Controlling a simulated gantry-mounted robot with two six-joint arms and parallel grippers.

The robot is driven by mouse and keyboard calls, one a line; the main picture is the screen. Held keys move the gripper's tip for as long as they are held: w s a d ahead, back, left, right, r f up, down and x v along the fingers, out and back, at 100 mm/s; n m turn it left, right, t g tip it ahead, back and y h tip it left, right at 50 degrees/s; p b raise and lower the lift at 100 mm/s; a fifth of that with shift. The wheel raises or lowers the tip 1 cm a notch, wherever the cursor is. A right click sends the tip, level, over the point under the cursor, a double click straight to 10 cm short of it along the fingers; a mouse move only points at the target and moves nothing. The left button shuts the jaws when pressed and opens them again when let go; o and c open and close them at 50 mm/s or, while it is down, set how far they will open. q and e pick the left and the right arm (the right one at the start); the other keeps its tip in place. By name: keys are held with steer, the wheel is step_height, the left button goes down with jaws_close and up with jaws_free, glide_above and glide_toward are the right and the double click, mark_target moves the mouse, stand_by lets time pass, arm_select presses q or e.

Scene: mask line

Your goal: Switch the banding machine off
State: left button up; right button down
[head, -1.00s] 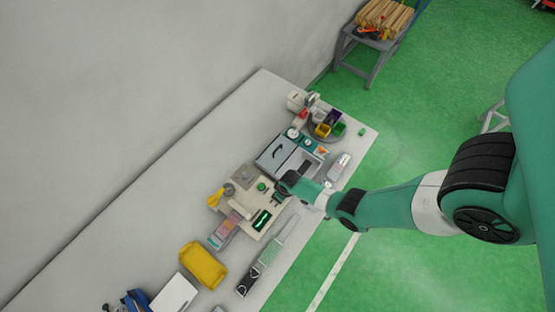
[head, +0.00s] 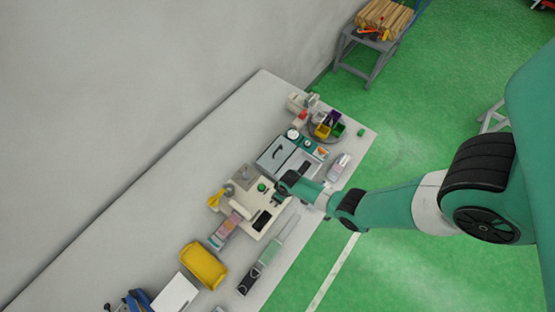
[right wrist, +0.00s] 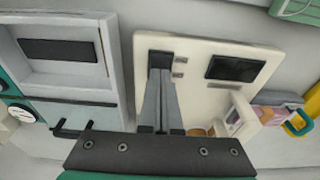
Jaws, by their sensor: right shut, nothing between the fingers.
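The banding machine (head: 240,208) is a cream-coloured unit on the bench, with a round green button (head: 262,187) on top. Its small display (head: 262,219) is dark, and the dark display also shows in the right wrist view (right wrist: 235,68). My right gripper (right wrist: 160,78) is shut and empty, with its fingertips at a dark part (right wrist: 160,59) on the cream panel (right wrist: 205,58). I cannot tell whether they touch it. In the head view my right gripper (head: 278,198) is at the machine's right side, partly hidden by its wrist.
A grey box-like unit (head: 273,155) stands right beyond the machine. A yellow bin (head: 204,265) and a strip-shaped tool (head: 268,256) lie nearer. A black hooked handle (right wrist: 70,131) is close to the gripper.

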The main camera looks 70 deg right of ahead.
step_height(320, 180, up, 5)
steer(key=p, duration=0.4)
stand_by(0.4)
